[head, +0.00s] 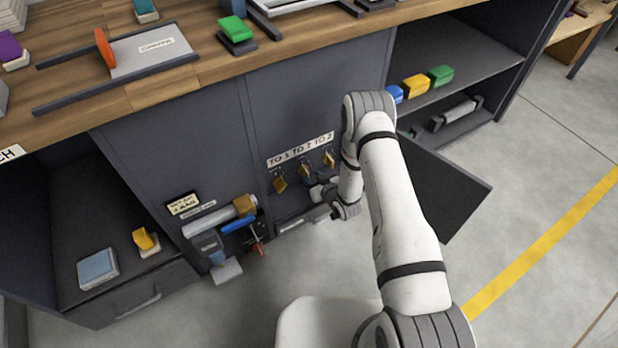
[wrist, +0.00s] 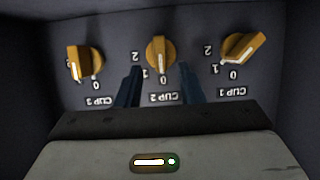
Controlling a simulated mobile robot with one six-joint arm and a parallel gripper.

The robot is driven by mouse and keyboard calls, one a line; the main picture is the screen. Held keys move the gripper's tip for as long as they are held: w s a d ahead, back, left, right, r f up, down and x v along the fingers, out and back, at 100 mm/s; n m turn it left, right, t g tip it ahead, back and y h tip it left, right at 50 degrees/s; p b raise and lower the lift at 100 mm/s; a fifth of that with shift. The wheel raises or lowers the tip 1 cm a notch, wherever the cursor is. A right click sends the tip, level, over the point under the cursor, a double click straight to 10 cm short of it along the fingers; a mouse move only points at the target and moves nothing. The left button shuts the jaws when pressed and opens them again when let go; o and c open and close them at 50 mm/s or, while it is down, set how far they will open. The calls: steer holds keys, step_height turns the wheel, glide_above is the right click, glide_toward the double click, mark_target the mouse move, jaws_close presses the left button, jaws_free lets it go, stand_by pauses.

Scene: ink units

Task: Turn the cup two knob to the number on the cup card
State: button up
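In the wrist view three yellow knobs show upside down on a dark panel. The cup 2 knob (wrist: 160,55) is in the middle, its white pointer at the 0. The cup 1 knob (wrist: 243,46) is on the right with its pointer near 1. The cup 3 knob (wrist: 85,62) is on the left. My gripper (wrist: 160,78) is open and empty, its fingers apart just short of the cup 2 knob, one toward each side. A pale card (head: 301,149) above the knobs in the head view seems to read TO 1, TO 2, TO 2. My gripper (head: 318,192) is partly hidden there.
A open cabinet door (head: 445,195) stands right of my arm. Left of the knobs are a white roll (head: 210,218), a small card (head: 184,204) and hanging tools. The wooden worktop (head: 200,70) overhangs the cabinet. The floor in front is clear.

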mark_target(305, 172)
steer(key=shift+x, duration=1.2)
steer(key=shift+a, duration=0.1)
jaws_close()
